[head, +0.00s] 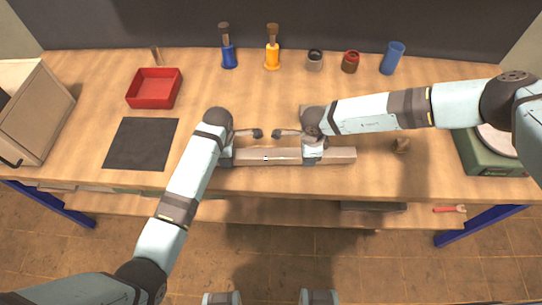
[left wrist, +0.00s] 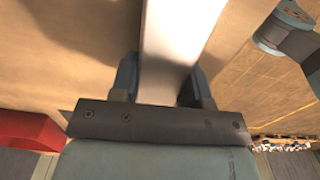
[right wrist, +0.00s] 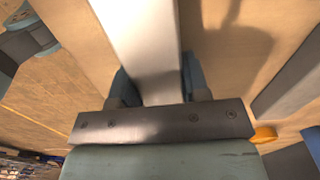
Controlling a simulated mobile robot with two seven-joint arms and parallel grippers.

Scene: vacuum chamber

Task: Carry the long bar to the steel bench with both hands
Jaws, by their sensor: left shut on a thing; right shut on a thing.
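The long bar (head: 268,156) is a pale, straight piece lying left to right along the front of the wooden workbench (head: 80,85). My left gripper (head: 226,156) is shut on the long bar near its left end. In the left wrist view the bar (left wrist: 180,45) runs between the fingers. My right gripper (head: 313,158) is shut on it right of the middle, and the right wrist view shows the bar (right wrist: 142,45) between those fingers. I cannot tell whether the bar touches the worktop. No steel bench shows.
A red tray (head: 150,103) and dark mat (head: 140,144) lie left; a box-like cabinet (head: 45,110) stands beyond. Blue (head: 228,55) and orange (head: 272,55) bottles, jars and a blue cylinder (head: 393,58) line the back. A green scale (head: 480,155) stands right.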

